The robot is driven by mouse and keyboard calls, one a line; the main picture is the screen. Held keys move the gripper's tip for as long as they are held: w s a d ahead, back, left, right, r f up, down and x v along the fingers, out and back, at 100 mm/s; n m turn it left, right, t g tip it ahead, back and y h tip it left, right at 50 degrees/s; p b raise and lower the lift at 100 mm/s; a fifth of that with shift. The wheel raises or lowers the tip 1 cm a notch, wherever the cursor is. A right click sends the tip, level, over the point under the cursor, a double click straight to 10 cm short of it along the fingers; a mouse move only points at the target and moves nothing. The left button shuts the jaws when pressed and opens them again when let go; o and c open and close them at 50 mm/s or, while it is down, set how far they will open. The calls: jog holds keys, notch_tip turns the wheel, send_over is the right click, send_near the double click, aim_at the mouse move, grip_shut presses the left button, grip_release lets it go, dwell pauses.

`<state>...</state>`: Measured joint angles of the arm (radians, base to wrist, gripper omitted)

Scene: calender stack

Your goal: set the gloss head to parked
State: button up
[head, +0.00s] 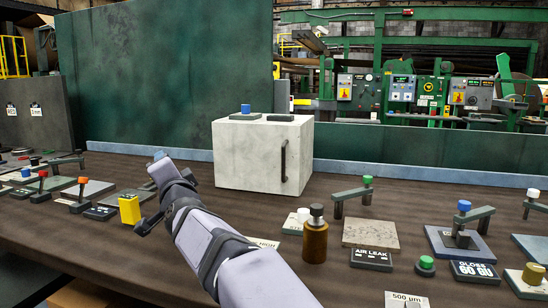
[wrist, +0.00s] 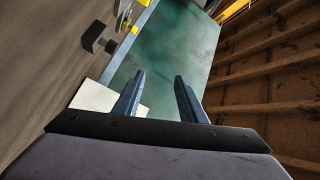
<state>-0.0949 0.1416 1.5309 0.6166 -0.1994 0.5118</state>
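A plate marked "GLOSS 60 GU" (head: 475,271) lies at the right of the bench in the head view. Behind it is the gloss head's dark grey arm (head: 474,214) with a blue knob (head: 464,206), over a blue-grey base plate (head: 446,247) with a dark block on it. My gripper (head: 159,157) is far to the left of it, raised over the bench. The wrist view shows its two fingers (wrist: 157,84) apart with nothing between them. The gloss head does not show in the wrist view.
A pale cabinet (head: 256,155) with a black handle stands at the bench's middle. A brown bottle (head: 315,238), an "AIR LEAK" plate (head: 372,259) and a green-knobbed lever (head: 354,192) lie between. A yellow block (head: 129,209) and several knobbed levers are at left.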

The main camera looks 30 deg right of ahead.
jog(key=s+d+m+g+h+p, duration=0.15)
jog(key=s+d+p, duration=0.4)
jog(key=d, duration=0.85)
jog(key=s+d+m+g+y+p, duration=0.1)
jog(key=s+d+m+g+p, duration=0.35)
jog(key=d, duration=0.95)
jog(key=s+d+r+m+t+p, duration=0.2)
jog(key=s+d+m+p, duration=0.1)
jog(key=s+d+p, duration=0.4)
jog(key=s+d+r+m+t+p, duration=0.1)
jog(key=s+d+r+m+p, duration=0.15)
jog(key=s+d, duration=0.45)
jog(key=m+h+p, duration=0.7)
jog(key=m, duration=0.9)
send_near(460, 201)
jog(key=shift+t+y, duration=0.25)
jog(key=shift+t, duration=0.15)
jog(key=w+d, duration=0.2)
jog(key=w, duration=0.1)
jog(key=w+d, duration=0.1)
jog(key=shift+w+d+f, duration=0.2)
jog(key=shift+f, duration=0.15)
jog(key=shift+p+x, duration=0.95)
jog(key=shift+x, duration=2.8)
jog(key=shift+a, duration=0.15)
grip_shut()
